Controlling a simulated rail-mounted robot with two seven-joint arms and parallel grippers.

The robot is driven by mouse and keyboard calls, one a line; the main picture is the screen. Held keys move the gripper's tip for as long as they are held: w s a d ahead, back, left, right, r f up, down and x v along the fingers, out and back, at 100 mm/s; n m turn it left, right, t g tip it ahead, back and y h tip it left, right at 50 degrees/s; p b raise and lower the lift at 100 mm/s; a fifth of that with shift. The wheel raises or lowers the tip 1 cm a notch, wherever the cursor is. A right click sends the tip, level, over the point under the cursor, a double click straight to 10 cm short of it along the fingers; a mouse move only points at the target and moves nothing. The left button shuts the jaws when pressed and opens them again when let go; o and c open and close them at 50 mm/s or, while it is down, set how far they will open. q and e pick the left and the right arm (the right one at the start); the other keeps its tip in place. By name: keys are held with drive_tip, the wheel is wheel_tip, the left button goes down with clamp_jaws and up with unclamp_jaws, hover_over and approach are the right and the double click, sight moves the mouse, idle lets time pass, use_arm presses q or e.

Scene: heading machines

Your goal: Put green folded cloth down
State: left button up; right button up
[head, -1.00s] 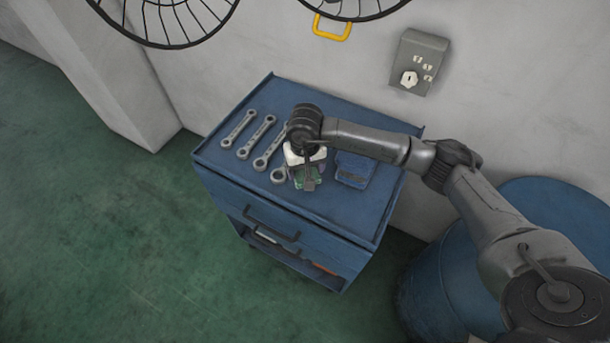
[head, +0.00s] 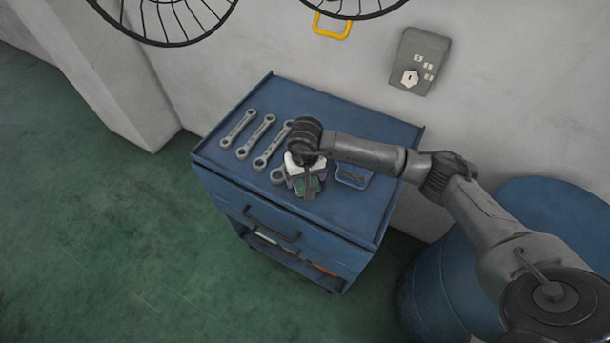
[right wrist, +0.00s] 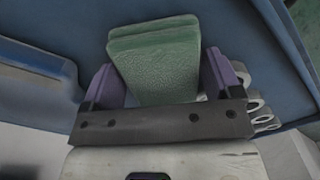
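The green folded cloth (right wrist: 160,65) lies between the two purple fingers of my right gripper (right wrist: 165,80) in the right wrist view, with a finger close along each side. The fingers appear shut on it. In the head view the right gripper (head: 305,178) points down over the blue cabinet top (head: 345,115), and part of the green cloth (head: 307,187) shows below it. The cloth is low over the top near its front; I cannot tell whether it touches. My left gripper is not in view.
Several wrenches (head: 256,137) lie left of the gripper on the cabinet top. A blue object (head: 354,172) lies close on its right. A blue barrel (head: 435,285) stands right of the cabinet.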

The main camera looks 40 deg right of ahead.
drive_tip(key=shift+r, duration=0.55)
wheel_tip(320, 180, up, 11)
drive_tip(key=p, duration=0.1)
drive_tip(key=shift+r+p, duration=0.15)
drive_tip(key=shift+p, duration=0.15)
idle(0.4)
